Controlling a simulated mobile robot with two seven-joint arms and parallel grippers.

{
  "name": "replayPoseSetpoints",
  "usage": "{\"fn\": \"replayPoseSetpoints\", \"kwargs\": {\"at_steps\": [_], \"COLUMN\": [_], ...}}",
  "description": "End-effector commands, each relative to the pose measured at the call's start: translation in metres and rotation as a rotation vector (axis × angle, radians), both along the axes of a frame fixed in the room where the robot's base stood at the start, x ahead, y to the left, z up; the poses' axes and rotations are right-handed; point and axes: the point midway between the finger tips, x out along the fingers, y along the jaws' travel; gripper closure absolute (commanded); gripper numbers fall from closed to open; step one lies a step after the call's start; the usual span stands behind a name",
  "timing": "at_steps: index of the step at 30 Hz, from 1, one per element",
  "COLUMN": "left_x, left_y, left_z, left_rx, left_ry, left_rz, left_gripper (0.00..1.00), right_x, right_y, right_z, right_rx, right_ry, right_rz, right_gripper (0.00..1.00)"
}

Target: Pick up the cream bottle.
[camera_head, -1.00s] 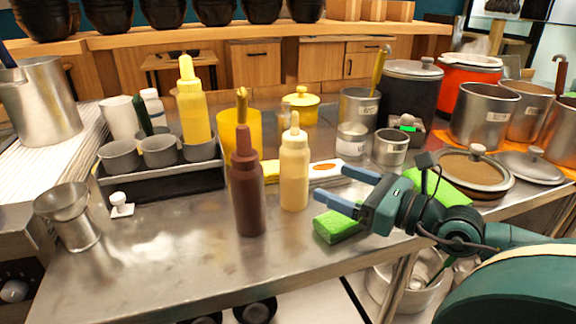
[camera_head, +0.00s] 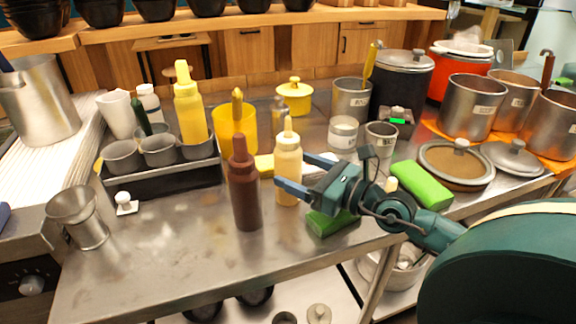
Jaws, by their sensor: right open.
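The cream bottle (camera_head: 288,145) is a pale yellow squeeze bottle with a pointed nozzle. It stands upright on the steel counter, just right of a brown squeeze bottle (camera_head: 244,190). My right gripper (camera_head: 291,170) comes in from the right with its jaws open. Its near blue finger crosses in front of the bottle's lower body, and its far finger ends at the bottle's right side, partly behind it. I cannot tell whether either finger touches it. My left gripper is not in view.
A green sponge (camera_head: 330,221) lies under my right gripper. A yellow bottle (camera_head: 190,112) stands in a dark rack (camera_head: 165,187) at left. A yellow container (camera_head: 232,128) is behind the brown bottle. Pots and lids crowd the right.

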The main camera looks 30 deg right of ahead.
Motion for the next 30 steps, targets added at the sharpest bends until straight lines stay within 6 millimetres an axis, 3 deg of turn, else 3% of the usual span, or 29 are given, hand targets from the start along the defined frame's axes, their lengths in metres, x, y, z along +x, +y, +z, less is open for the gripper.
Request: {"fn": "replayPoseSetpoints", "kwargs": {"at_steps": [6,18,28,30], "left_x": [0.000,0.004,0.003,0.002], "left_y": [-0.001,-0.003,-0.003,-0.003], "left_z": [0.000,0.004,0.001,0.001], "left_rx": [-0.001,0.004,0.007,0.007], "left_ry": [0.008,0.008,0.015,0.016], "left_rz": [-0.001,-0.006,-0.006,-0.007], "left_gripper": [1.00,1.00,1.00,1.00], "right_x": [0.008,0.050,0.054,0.054], "right_y": [0.002,0.012,0.014,0.014], "right_z": [0.001,0.002,0.000,0.001], "right_rx": [-0.001,0.001,0.000,0.000], "right_ry": [-0.001,-0.002,0.001,0.001], "right_rz": [0.001,0.000,0.001,0.001], "right_gripper": [0.23,0.23,0.23,0.29]}}
